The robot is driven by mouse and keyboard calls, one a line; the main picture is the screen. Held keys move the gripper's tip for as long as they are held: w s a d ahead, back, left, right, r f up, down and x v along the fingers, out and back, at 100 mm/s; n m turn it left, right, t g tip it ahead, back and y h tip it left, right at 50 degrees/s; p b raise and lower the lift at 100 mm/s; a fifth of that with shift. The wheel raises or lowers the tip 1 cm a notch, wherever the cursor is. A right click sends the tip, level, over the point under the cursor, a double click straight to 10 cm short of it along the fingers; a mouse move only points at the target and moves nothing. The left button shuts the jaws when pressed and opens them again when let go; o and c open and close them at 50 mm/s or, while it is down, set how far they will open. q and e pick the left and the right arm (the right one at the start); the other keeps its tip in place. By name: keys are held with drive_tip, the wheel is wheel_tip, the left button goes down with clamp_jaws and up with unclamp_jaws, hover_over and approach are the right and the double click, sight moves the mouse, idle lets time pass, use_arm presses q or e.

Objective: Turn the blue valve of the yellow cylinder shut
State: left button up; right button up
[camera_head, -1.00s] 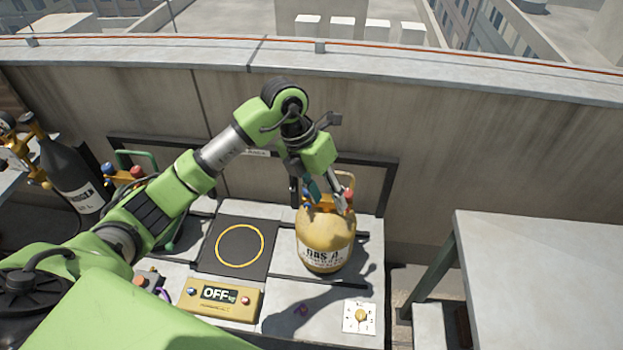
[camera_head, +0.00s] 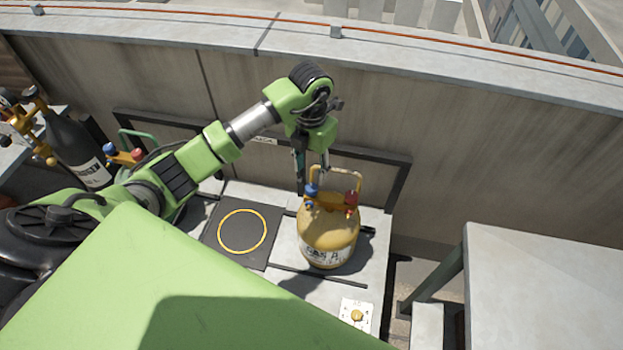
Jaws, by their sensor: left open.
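The yellow cylinder (camera_head: 327,236) stands upright on the grey bench, with a loop handle on top. Its blue valve (camera_head: 311,191) is on the left of the top and a red valve (camera_head: 351,199) is on the right. My left gripper (camera_head: 312,170) points down with its fingers apart and nothing between them. It is just above or behind the blue valve; I cannot tell whether a finger touches it. My right gripper is not in view.
A black pad with a yellow ring (camera_head: 242,232) lies left of the cylinder. A white plate with a yellow knob (camera_head: 356,315) is in front. A dark cylinder (camera_head: 78,150) stands far left. A parapet wall (camera_head: 480,160) runs behind, and a grey table (camera_head: 545,290) stands right.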

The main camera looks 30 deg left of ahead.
sight(311, 187)
use_arm(q)
wheel_tip(311, 187, down, 6)
drive_tip(key=shift+w+f+p, duration=0.15)
drive_tip(key=shift+f+p, duration=0.05)
drive_tip(key=shift+p, duration=0.5)
drive_tip(key=shift+f, duration=0.25)
drive_tip(key=c, duration=1.1)
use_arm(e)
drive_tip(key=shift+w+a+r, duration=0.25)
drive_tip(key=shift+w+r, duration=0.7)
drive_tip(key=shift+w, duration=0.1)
